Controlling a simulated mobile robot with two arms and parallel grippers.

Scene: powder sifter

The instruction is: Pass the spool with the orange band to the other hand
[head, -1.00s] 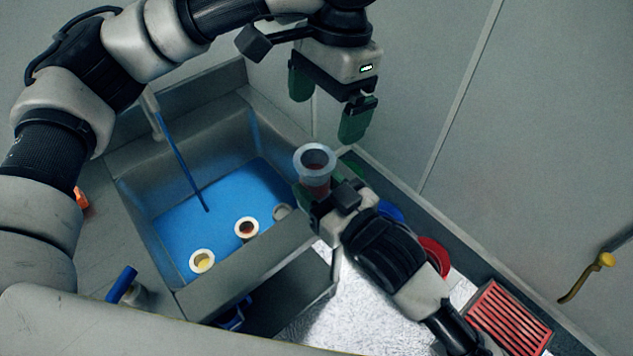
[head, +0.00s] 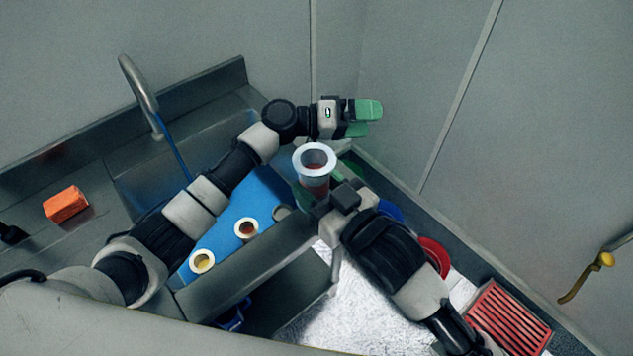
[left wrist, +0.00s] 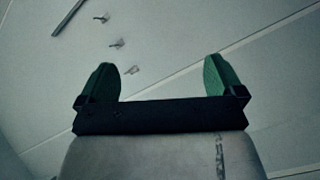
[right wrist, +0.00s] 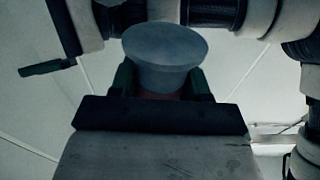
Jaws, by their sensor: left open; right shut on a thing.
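A pale grey spool with a wide flared rim and a reddish-orange band (head: 315,160) is held upright in my right gripper (head: 317,190), above the front edge of the sink. In the right wrist view the spool (right wrist: 164,50) stands between the two green fingers, its band mostly hidden. My left gripper (head: 365,119) is open and empty, behind the spool and a little to its right, apart from it. The left wrist view shows its two green fingers (left wrist: 162,78) spread wide with only wall or ceiling beyond.
An orange block (head: 66,204) lies left of the tap (head: 140,90). A red ribbed tray (head: 508,318) and a red bowl (head: 434,256) are at right.

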